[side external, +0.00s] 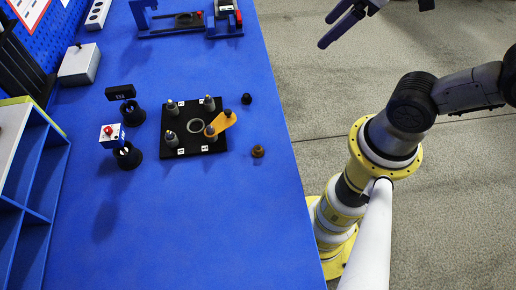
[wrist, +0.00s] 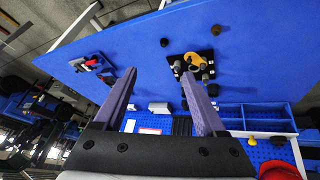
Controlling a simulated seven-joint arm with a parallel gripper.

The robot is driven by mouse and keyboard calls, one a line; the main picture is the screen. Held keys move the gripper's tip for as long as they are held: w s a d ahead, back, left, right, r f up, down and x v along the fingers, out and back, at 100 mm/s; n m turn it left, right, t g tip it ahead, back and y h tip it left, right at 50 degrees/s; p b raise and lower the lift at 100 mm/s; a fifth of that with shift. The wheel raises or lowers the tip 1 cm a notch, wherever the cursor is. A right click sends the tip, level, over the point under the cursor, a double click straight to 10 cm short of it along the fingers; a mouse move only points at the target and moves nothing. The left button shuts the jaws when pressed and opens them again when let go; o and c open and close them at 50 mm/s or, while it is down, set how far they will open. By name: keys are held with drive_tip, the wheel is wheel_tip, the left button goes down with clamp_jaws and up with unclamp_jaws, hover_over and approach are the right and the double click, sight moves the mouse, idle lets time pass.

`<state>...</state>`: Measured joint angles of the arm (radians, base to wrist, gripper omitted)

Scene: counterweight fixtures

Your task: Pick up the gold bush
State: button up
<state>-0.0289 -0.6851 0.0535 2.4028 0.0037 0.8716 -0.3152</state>
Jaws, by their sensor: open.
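The gold bush (side external: 258,151) is a small brown-gold piece. It rests alone on the blue table in the side view, right of the black plate (side external: 221,140) and near the table edge. In the wrist view it appears as a small dark brown piece (wrist: 215,30), above the plate. My gripper (side external: 326,31) is at the top of the side view, beyond the table's right edge and well away from the bush. In the wrist view my gripper's fingers (wrist: 159,75) stand apart with nothing between them.
The plate carries several grey posts and an orange lever (side external: 221,122). A black bush (side external: 246,98) sits beside it. Two black stands (side external: 128,156) (side external: 131,113) are to its left. A blue fixture (side external: 225,22) is at the back. The near table is clear.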

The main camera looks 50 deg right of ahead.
drive_tip(key=w+a+f+n+g, duration=0.1)
drive_tip(key=w+a+f+n, duration=0.1)
drive_tip(key=w+a+n, duration=0.15)
drive_tip(key=n+g, duration=0.5)
drive_tip(key=n, duration=0.2)
hover_over(258, 148)
wheel_tip(258, 148, down, 12)
wheel_tip(258, 148, down, 13)
drive_tip(key=shift+f, duration=0.1)
drive_tip(key=shift+a, duration=0.1)
clamp_jaws()
